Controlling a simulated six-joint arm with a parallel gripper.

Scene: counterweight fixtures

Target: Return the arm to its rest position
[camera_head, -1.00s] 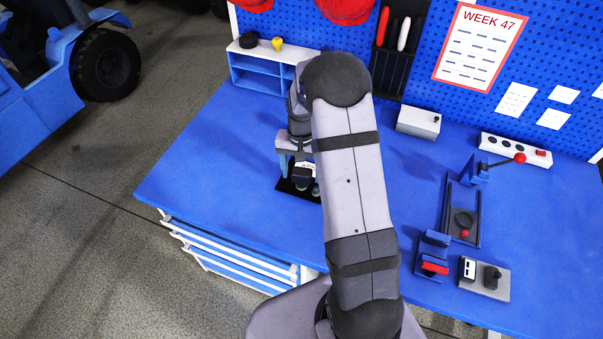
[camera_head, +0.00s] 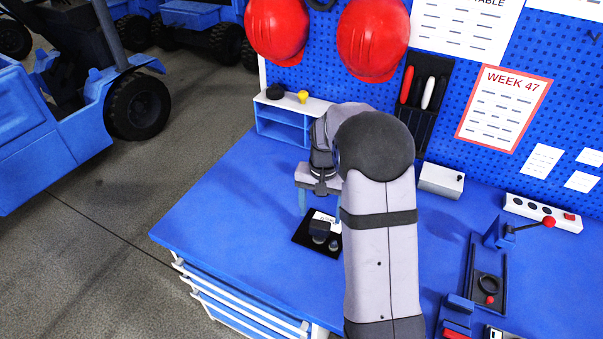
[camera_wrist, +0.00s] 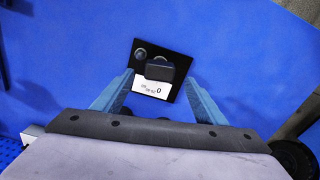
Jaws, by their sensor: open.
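My gripper (camera_head: 320,208) is raised over the left part of the blue workbench (camera_head: 215,215), its fingers pointing down. It is open and nothing is between the fingers. Below it lies a black plate (camera_head: 301,240) bearing a dark block (camera_head: 319,229), small round pieces and a white printed card. In the wrist view the plate (camera_wrist: 178,50) and the block (camera_wrist: 160,70) show between and beyond the two blue-grey fingers (camera_wrist: 158,78). The gap between fingertips and block shows bench and plate. My arm hides part of the bench's middle.
A small blue shelf (camera_head: 283,124) stands behind, at the pegboard. Red helmets (camera_head: 277,30) hang above it. A grey box (camera_head: 440,181), a red-knobbed lever fixture (camera_head: 500,235) and a white switch strip (camera_head: 542,212) stand to the right. The bench's left part is clear.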

